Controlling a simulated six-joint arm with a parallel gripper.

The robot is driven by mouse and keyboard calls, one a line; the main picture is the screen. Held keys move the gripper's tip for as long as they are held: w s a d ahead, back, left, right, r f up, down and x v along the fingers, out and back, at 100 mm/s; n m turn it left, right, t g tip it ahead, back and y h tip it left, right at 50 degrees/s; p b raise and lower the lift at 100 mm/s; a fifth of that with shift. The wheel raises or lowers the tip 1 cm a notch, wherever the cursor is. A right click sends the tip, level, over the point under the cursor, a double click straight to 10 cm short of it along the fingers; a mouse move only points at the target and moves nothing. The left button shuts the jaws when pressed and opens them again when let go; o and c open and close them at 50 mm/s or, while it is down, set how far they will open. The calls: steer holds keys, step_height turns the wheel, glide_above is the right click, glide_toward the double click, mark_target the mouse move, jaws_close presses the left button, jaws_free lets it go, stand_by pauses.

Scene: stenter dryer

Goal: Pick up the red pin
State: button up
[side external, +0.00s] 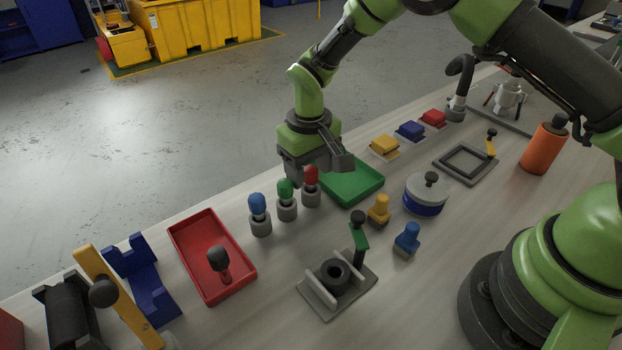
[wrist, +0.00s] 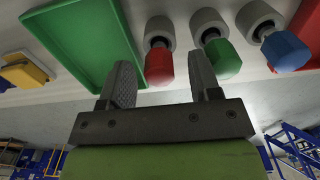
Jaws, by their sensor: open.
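The red pin (side external: 311,179) stands upright in a grey round holder, at the right end of a row with the green pin (side external: 286,190) and the blue pin (side external: 258,206). My gripper (side external: 312,176) is close to the red pin's head in the side view and partly overlaps its top. In the wrist view the red pin (wrist: 159,66) shows just beyond the open fingers, between their tips (wrist: 160,80), with the green pin (wrist: 222,58) by the right finger. The fingers are apart and hold nothing. Whether they touch the red pin I cannot tell.
A green tray (side external: 362,196) lies right beside the red pin. A red tray (side external: 180,240) with a dark-knobbed object is to the left.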

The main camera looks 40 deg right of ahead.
mark_target(309, 167)
steer(key=shift+f, duration=0.35)
steer(key=c, duration=1)
step_height(309, 167, up, 8)
steer(key=shift+r, duration=0.1)
steer(key=shift+s+a+r, duration=0.2)
steer(key=shift+a+r, duration=0.05)
steer(key=shift+r, duration=0.2)
steer(key=shift+s+a+r, duration=0.2)
steer(key=shift+a+r, duration=0.05)
steer(key=shift+r, duration=0.2)
steer(key=s+a, duration=0.2)
steer(key=s, duration=0.3)
steer(key=s+a+r, duration=0.1)
steer(key=s+a, duration=0.2)
steer(key=s, duration=0.2)
steer(key=s+a, duration=0.2)
steer(key=s, duration=0.3)
steer(key=shift+s+a+r, duration=0.1)
steer(key=shift+a+r, duration=0.15)
steer(key=shift+r, duration=0.1)
